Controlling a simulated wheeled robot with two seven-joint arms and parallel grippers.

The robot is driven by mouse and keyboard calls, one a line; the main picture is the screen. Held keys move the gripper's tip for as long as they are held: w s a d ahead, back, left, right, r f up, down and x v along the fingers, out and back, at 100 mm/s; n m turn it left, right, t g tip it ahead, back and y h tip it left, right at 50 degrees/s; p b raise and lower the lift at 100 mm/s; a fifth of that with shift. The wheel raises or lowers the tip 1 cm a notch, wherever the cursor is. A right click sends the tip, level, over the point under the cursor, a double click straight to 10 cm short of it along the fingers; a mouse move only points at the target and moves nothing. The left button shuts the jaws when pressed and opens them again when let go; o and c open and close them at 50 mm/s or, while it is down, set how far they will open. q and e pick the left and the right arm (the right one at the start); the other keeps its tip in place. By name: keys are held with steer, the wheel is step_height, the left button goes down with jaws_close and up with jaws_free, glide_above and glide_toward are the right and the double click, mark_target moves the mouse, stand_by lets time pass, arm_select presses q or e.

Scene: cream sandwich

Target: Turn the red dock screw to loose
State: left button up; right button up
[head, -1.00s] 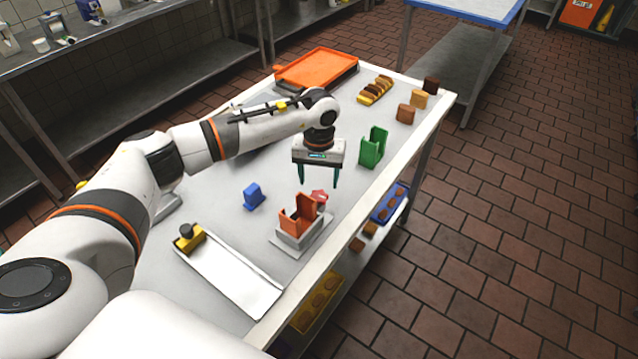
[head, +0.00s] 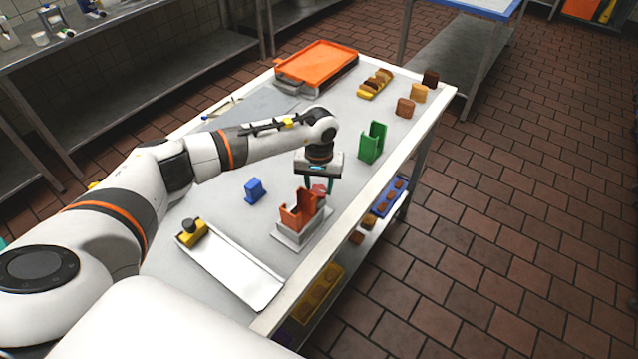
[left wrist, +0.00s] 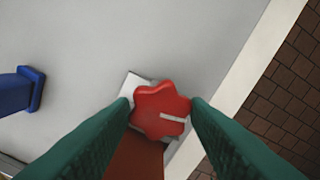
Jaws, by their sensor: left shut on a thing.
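The red dock screw (head: 319,189) is a lobed knob at the back of the dock. In the left wrist view the screw (left wrist: 160,110) shows a white line pointing right and slightly down. My left gripper (head: 320,188) reaches down from above, its green fingers (left wrist: 160,112) on both sides of the screw, shut on it. The dock (head: 291,239) is a light grey base holding an orange-red part (head: 297,214). The screw's underside is hidden. My right gripper is not in view.
A blue block (head: 255,190) stands left of the dock. A metal chute (head: 232,272) with a yellow piece (head: 192,234) lies in front. A green holder (head: 373,143) stands behind right. The table's right edge (head: 400,165) is close to the dock.

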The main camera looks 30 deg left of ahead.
arm_select(q)
steer(key=shift+a+f+n+b, duration=0.1)
steer(key=shift+f+n+b, duration=0.05)
steer(key=shift+n+b, duration=1.3)
steer(key=n+b, duration=0.2)
steer(key=n, duration=0.1)
steer(key=shift+n+b, duration=0.25)
steer(key=shift+b, duration=0.1)
steer(key=n+b, duration=0.2)
steer(key=n, duration=0.1)
steer(key=shift+n, duration=0.3)
steer(key=n+b, duration=0.2)
steer(key=n, duration=0.2)
steer(key=shift+n, duration=0.3)
steer(key=n+b, duration=0.2)
steer(key=n, duration=0.1)
steer(key=shift+n, duration=0.3)
steer(key=n, duration=0.2)
steer(key=n+b, duration=0.1)
steer(key=n, duration=0.1)
steer(key=shift+r+n, duration=0.2)
steer(key=shift+n, duration=0.1)
steer(key=n+b, duration=0.1)
steer(key=n, duration=0.3)
steer(key=shift+r+n, duration=0.1)
steer(key=shift+n, duration=1.8)
